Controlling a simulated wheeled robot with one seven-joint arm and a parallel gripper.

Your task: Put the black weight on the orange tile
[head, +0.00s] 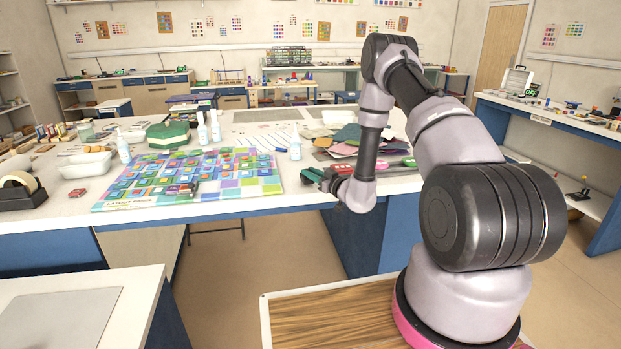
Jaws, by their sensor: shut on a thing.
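The board lies flat on the table and bears many small coloured tiles in rows, mostly blue, green and purple. I cannot pick out the orange tile for sure. A small dark and red object (187,188) lies near the front of the board.
Coloured sheets (347,135) lie behind my arm. A lower worktop (70,315) stands at the front left.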

